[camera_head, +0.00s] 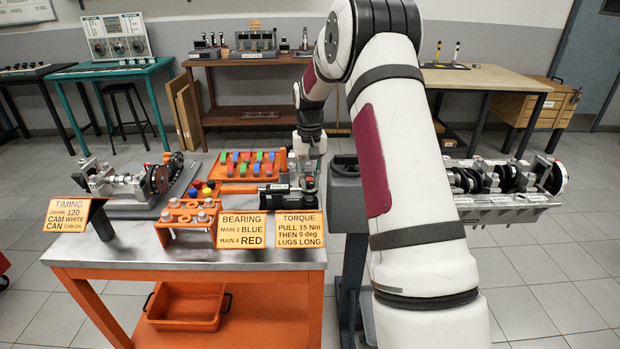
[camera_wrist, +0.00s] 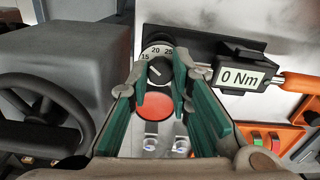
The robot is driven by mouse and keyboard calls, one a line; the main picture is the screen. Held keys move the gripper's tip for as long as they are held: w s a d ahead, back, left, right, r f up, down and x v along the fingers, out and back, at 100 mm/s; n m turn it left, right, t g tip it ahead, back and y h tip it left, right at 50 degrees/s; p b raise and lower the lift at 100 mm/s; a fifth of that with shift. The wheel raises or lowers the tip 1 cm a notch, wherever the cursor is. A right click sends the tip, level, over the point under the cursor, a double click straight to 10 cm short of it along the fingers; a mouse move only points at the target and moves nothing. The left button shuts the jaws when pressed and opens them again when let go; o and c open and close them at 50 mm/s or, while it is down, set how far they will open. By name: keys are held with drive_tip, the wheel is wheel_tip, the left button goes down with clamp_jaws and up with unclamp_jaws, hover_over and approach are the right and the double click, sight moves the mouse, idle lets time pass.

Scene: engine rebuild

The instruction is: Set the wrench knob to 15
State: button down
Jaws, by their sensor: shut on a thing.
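The torque wrench lies on the orange table, with its orange handle (camera_head: 238,189) to the left in the head view. In the wrist view its display (camera_wrist: 244,77) reads 0 Nm. The wrench knob (camera_wrist: 160,70) is a dark round knob inside a pale dial marked 15, 20 and 25. 20 is near the top and 15 to its left. I cannot tell for certain which number is set. My gripper (camera_wrist: 161,84) has its green fingers on either side of the knob, shut on it. In the head view my gripper (camera_head: 308,168) is above the table's right end.
A red disc (camera_wrist: 157,107) lies below the knob between my fingers. A TORQUE sign (camera_head: 298,227) reads pull 15 Nm, then 0 deg. An orange rack (camera_head: 245,166) of coloured pieces stands left of my gripper. A grey machine with a handwheel (camera_wrist: 40,115) is close on the left.

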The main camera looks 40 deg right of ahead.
sight(309, 182)
drive_tip(key=shift+n, duration=0.5)
drive_tip(key=c, duration=1.4)
unclamp_jaws()
drive_tip(key=shift+c, duration=0.2)
drive_tip(key=shift+r, duration=0.1)
wheel_tip(309, 182, up, 12)
